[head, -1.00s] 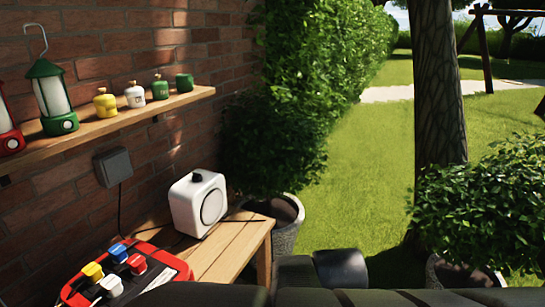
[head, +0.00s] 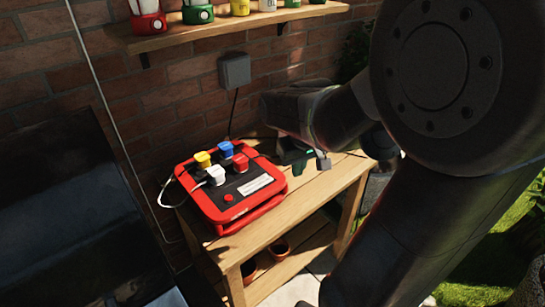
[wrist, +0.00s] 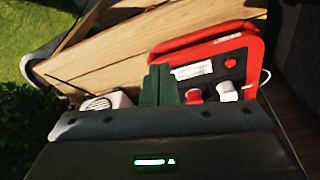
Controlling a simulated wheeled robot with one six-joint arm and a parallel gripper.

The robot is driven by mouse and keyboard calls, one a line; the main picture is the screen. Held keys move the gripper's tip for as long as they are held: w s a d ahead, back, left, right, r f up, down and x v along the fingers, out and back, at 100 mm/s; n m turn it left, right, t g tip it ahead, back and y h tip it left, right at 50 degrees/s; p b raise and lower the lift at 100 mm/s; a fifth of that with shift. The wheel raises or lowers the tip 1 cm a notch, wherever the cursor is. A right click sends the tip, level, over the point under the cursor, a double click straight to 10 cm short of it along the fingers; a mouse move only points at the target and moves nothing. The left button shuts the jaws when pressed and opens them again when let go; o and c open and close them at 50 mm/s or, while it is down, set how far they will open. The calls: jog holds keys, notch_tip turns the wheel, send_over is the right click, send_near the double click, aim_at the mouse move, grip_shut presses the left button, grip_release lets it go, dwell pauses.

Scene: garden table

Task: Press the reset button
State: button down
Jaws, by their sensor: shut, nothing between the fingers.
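The red power box (head: 240,213) lies on the wooden bench, with a black top face. The reset button appears to be the small round red button (head: 228,198) near the front of that face; it also shows in the wrist view (wrist: 230,63), uncovered. My gripper (wrist: 160,75) is shut and empty, its green fingers together. In the wrist view the fingertips overlap the box's near edge, left of the button. In the head view my gripper is right of the box, partly hidden by my arm; I cannot tell its exact height.
Yellow (head: 203,159), blue (head: 226,149), white (head: 216,175) and red (head: 240,162) plugs stand on the box beside the button. A white cable runs left. The white speaker (wrist: 118,98) is on the bench (head: 300,206). A shelf (head: 230,27) with lanterns is above; a dark panel (head: 70,200) stands left.

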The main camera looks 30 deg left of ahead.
jog(key=s+a+n, duration=0.1)
jog(key=s+a, duration=0.1)
jog(key=a, duration=0.3)
jog(key=s+a+n+b, duration=0.1)
jog(key=s+a, duration=0.1)
jog(key=a, duration=0.3)
jog(key=s+a+n+y, duration=0.1)
jog(key=s+a, duration=0.1)
jog(key=a, duration=0.4)
jog(key=shift+s+r+g, duration=0.15)
jog(key=shift+s+g, duration=0.15)
jog(key=shift+g, duration=0.1)
send_near(228, 196)
jog(key=x, duration=0.5)
jog(key=shift+a+f, duration=0.2)
jog(key=shift+f, duration=0.55)
jog(key=shift+f+b, duration=0.15)
jog(key=shift+b, duration=0.2)
